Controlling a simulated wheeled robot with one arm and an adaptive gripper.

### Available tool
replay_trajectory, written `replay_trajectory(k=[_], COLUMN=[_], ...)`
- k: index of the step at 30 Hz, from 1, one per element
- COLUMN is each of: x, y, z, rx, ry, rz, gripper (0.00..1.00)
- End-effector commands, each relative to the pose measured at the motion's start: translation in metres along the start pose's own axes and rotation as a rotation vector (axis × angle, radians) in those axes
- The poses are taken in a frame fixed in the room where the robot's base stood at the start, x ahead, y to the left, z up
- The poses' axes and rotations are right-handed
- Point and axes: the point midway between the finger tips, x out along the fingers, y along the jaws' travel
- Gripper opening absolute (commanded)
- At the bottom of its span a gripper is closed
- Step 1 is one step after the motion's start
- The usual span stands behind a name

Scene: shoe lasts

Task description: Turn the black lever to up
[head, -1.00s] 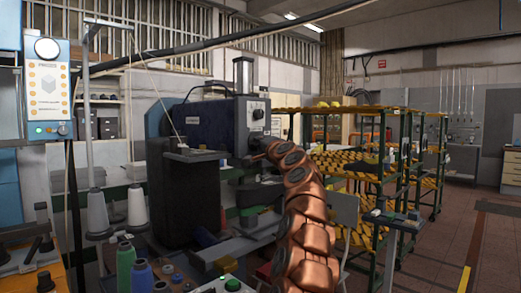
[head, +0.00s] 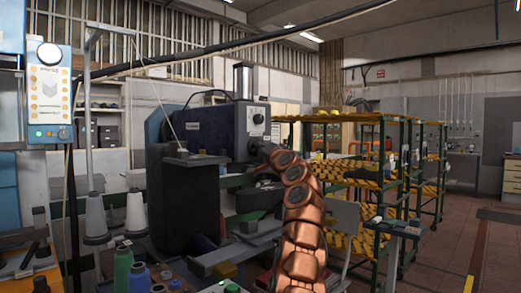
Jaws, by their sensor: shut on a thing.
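My copper-coloured arm rises from the bottom centre. It bends left to the front of the dark blue machine (head: 205,130). My gripper (head: 257,160) is at the arm's far end, small and dark, close against the machine's front below its dial plate. It is shut on what seems to be the black lever. The lever cannot be made out clearly against the dark machine and behind my arm, so its angle cannot be told.
Yellow-topped racks (head: 350,117) with green posts stand right of my arm. A small stand (head: 393,229) is in front of them. A control panel (head: 48,85), white thread cones (head: 135,215) and bottles (head: 123,268) are at the left. The floor at the right is clear.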

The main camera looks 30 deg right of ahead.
Motion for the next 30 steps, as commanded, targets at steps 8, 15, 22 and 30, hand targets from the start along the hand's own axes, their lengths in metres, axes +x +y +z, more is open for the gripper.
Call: replay_trajectory(k=[8, 15, 22, 30], x=[0.0002, 0.0002, 0.0002, 0.0002], y=[-0.0004, -0.0003, 0.0016, 0.0037], z=[0.0003, 0.0002, 0.0002, 0.0], rx=[-0.004, -0.004, -0.003, -0.003], ry=[-0.001, 0.0, -0.001, 0.0], rz=[-0.001, -0.001, 0.002, 0.005], gripper=[0.0, 0.23, 0.36, 0.36])
